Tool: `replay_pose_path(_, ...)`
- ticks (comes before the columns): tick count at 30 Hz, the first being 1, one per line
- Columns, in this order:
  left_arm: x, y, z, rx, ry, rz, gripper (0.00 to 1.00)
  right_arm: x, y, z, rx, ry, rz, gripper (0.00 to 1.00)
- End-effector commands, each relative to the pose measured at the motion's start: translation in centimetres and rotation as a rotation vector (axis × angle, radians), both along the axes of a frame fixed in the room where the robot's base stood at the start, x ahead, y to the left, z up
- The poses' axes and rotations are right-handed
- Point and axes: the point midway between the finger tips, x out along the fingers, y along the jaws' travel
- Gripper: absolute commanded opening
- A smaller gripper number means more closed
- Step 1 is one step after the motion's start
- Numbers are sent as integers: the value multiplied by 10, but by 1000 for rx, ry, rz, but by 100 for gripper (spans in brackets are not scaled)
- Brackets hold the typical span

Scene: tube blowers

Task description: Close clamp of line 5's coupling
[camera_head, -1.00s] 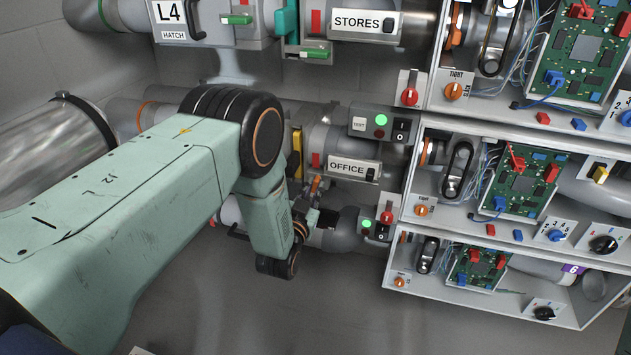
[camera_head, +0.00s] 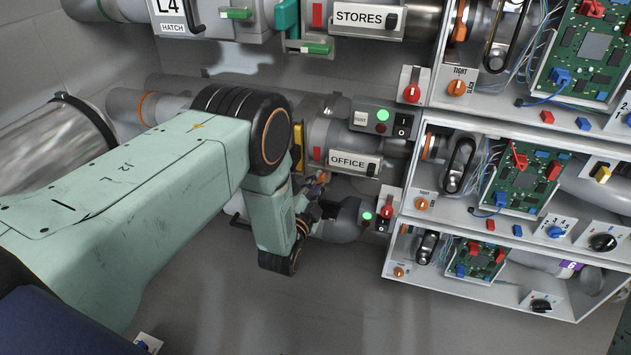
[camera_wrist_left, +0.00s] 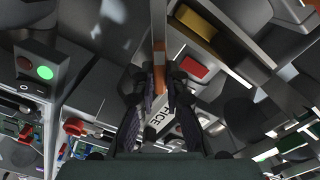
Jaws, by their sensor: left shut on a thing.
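My left gripper (camera_head: 314,207) is beside the pipe under the OFFICE label (camera_head: 347,162), partly hidden by its own wrist. An orange lever (camera_head: 322,178) shows just above its fingers. In the left wrist view, the gripper's dark fingers (camera_wrist_left: 160,95) are closed around an orange-brown lever (camera_wrist_left: 159,58), which runs up from between them. It looks like the handle of a coupling clamp on this pipe, but no line number is readable on it. The rest of the clamp is mostly hidden. My right gripper is not in view.
A switch box with a green light (camera_head: 382,116) stands right of the pipe. A second box with a red knob (camera_head: 387,211) is right below. Shelves of circuit boards (camera_head: 520,180) fill the right side. A yellow handle (camera_head: 298,147) is close above my wrist. Free floor lies below.

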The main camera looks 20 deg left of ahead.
Motion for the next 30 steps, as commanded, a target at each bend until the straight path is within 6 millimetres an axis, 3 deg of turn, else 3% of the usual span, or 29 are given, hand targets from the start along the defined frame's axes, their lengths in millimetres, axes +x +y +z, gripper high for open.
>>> replay_pose_path(15, 1, -1, -4, 429, 28, -1, 0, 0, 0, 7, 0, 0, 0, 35)
replay_pose_path(30, 0, -1, -5, 594, 39, -1, 0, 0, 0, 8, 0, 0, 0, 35)
